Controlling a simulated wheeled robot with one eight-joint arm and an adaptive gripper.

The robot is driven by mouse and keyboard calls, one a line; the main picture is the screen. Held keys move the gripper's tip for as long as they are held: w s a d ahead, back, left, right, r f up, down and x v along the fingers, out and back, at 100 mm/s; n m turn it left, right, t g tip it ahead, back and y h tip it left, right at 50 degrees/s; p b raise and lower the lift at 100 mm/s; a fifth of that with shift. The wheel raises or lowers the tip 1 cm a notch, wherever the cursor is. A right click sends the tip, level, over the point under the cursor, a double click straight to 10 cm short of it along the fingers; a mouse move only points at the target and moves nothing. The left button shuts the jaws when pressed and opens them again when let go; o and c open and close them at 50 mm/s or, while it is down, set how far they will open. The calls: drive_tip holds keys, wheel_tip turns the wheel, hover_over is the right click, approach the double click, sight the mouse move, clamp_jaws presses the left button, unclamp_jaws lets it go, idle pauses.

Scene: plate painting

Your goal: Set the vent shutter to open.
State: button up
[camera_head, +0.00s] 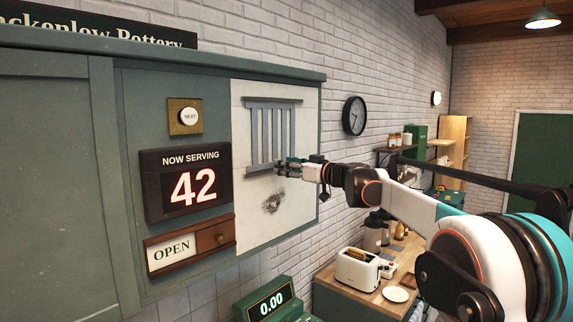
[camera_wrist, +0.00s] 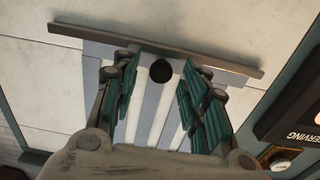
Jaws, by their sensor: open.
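The vent shutter (camera_head: 268,133) is a set of upright grey slats between two dark rails on a white wall panel. Pale strips show between the slats. In the wrist view the grey slats (camera_wrist: 151,102) run up to one dark rail (camera_wrist: 150,47), and a round black knob (camera_wrist: 160,72) sits close to that rail. My gripper (camera_head: 283,167) is at the lower right of the vent in the head view. In the wrist view its green-padded fingers (camera_wrist: 160,66) are apart, one on each side of the knob. I cannot tell whether they touch it.
Left of the vent are a "NOW SERVING 42" display (camera_head: 190,183), a NEXT button (camera_head: 189,117) and an OPEN sign with a slider (camera_head: 190,247). A toaster (camera_head: 358,268) stands on the counter below right.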

drive_tip(key=shift+a, duration=0.15)
clamp_jaws()
drive_tip(key=shift+s+a+b, duration=0.65)
drive_tip(key=shift+s+a, duration=0.15)
drive_tip(key=shift+s, duration=0.15)
drive_tip(key=shift+w, duration=0.1)
drive_tip(key=shift+c, duration=0.6)
unclamp_jaws()
drive_tip(key=shift+o, duration=0.6)
drive_tip(key=shift+s+a, duration=0.1)
drive_tip(key=shift+s, duration=0.1)
